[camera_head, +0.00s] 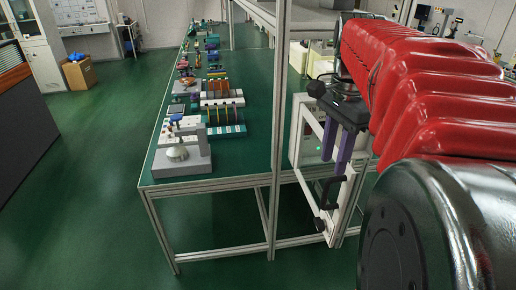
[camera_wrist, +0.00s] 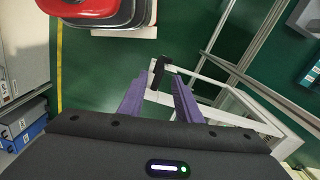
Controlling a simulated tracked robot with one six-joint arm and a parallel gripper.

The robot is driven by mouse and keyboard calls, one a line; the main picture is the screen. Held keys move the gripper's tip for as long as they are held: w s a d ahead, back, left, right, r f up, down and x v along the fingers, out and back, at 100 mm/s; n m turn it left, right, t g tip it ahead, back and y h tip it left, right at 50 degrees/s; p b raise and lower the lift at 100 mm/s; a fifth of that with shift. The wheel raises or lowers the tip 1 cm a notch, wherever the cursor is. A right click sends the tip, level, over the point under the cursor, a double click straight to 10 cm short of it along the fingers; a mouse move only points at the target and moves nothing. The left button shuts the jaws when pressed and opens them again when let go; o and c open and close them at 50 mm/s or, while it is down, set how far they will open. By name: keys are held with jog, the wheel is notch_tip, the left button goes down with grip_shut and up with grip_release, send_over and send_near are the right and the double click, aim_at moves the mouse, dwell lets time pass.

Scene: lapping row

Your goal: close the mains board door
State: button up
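The mains board door (camera_head: 309,196) is a white frame standing open, swung out from the pale board (camera_head: 308,150) with a small green light beside the bench end. It carries a black handle (camera_head: 329,190). My gripper (camera_head: 335,172) points down with two purple fingers apart, just above the handle in the head view. In the wrist view the handle (camera_wrist: 158,75) shows between and just past the fingertips (camera_wrist: 159,88), with the white door frame (camera_wrist: 262,112) running off to the right. The fingers are not closed on it; whether they touch it I cannot tell.
A long green-topped bench (camera_head: 255,110) on metal legs stands left of the door, with a lapping machine (camera_head: 183,150) and several small parts on it. A metal post (camera_head: 281,110) rises near the door. Green floor (camera_head: 90,190) is clear at the left.

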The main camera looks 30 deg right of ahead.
aim_at(324, 204)
jog(key=shift+f, duration=0.1)
notch_tip(324, 204, down, 14)
jog(key=shift+r, duration=0.2)
dwell(0.7)
jog(key=shift+c, duration=0.2)
grip_shut()
jog(key=shift+d, duration=0.2)
jog(key=shift+a, duration=0.15)
